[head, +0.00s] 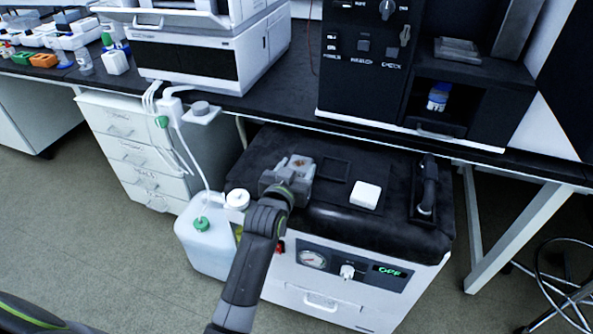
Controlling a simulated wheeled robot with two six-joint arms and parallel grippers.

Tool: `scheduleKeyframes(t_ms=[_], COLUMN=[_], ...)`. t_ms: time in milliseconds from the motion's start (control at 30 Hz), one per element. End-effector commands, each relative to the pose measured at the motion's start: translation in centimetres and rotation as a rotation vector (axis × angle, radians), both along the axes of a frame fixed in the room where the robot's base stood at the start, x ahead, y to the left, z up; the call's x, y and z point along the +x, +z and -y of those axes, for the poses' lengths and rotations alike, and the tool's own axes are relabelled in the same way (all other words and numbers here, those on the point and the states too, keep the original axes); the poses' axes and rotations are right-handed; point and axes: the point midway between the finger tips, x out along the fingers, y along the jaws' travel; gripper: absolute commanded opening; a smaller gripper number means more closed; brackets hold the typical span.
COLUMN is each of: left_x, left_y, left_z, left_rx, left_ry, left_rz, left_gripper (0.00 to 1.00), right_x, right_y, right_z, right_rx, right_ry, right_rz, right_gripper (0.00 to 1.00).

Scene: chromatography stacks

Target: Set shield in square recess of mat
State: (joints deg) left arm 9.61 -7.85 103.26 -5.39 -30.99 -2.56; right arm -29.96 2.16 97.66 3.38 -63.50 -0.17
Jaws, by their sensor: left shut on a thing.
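My left gripper (287,183) is over the left part of the black mat (330,222), which covers the top of a white cabinet. It is shut on a small grey piece (301,165), which looks like the shield; the gripper partly hides it. I cannot tell if the piece touches the mat. Just right of it, the mat has a dark square outline, the square recess (333,170), which looks empty. A white square block (366,194) lies on the mat further right. My right gripper is not in view.
A black tray with a dark handled tool (429,186) sits at the mat's right end. The bench (270,98) with instruments overhangs behind. A white jug (208,238) with tubing stands left of the cabinet. The mat's front strip is clear.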

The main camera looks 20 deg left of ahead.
Motion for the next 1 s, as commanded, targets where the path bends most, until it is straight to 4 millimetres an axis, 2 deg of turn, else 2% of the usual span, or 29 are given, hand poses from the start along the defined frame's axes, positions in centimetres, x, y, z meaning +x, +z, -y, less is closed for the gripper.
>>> scheduleKeyframes(t_ms=[333,367,500,933,1000], left_x=[0.0,0.0,0.0,0.0,0.0], left_y=[-0.2,-0.3,-0.3,0.2,0.3], left_z=[0.0,0.0,0.0,0.0,-0.1], left_rx=[0.0,0.0,0.0,0.0,0.001], left_ry=[0.0,0.0,0.0,0.0,0.0], left_rz=[0.002,0.0,0.0,0.0,0.0], left_gripper=[0.26,0.57,0.75,0.76,0.76], right_x=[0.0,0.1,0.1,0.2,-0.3], right_y=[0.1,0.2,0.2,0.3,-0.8], right_z=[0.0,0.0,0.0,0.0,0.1], right_rx=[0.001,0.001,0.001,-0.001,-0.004], right_ry=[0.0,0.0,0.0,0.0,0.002], right_rz=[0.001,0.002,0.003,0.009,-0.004], right_gripper=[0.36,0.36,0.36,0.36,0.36])
